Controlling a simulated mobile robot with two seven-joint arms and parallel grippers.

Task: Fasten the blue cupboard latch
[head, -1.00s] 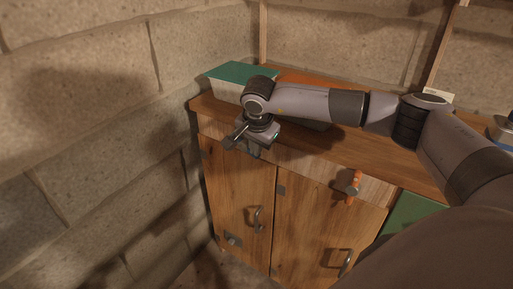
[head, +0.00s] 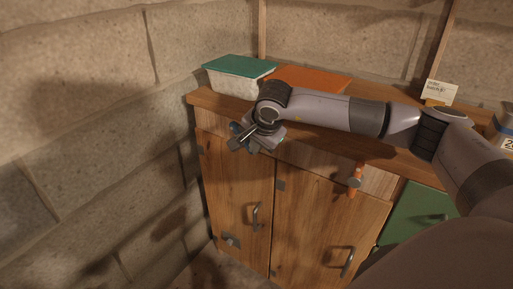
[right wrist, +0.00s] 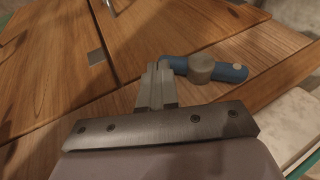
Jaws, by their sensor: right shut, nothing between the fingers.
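The blue latch (right wrist: 233,72) is a bar with a round grey pivot knob, on the rail above the cupboard doors. In the right wrist view it lies roughly along the rail, not down over a door. In the head view only a bit of blue (head: 235,128) shows beside my gripper. My right gripper (right wrist: 160,70) is shut and empty, its fingertips at the bar's left end in the wrist view; I cannot tell whether they touch. In the head view the right gripper (head: 240,143) is in front of the rail above the left door (head: 230,180). My left gripper is not in view.
An orange latch (head: 355,180) hangs upright over the right door (head: 320,225). On the cupboard top stand a green-lidded box (head: 238,70), an orange board (head: 312,78) and a small card (head: 440,92). A block wall (head: 90,150) is close on the left.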

